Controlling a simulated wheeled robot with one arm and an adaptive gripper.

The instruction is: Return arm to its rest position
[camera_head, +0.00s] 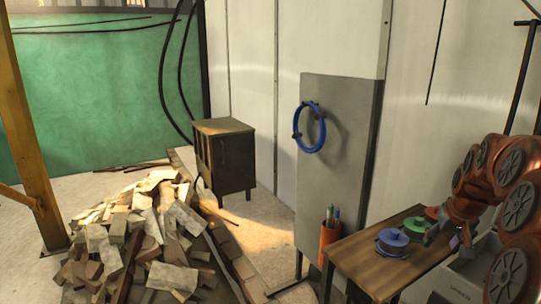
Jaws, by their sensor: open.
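My orange arm with round dark joint covers fills the right edge of the head view and is folded over the wooden table (367,265). My gripper (443,242) is at the lower left end of the arm, low over the right part of the table. Its fingers are small and dark here, and I see nothing held between them. It is just right of a green spool (416,227) and a blue spool (392,241). Arm links hide part of the table's right side.
A grey crate (462,280) is below my arm. A grey panel (325,180) left of the table bears a blue ring (311,128) and an orange pen holder (329,235). A dark cabinet (227,158) and rubble pile (140,240) stand further left, with floor between.

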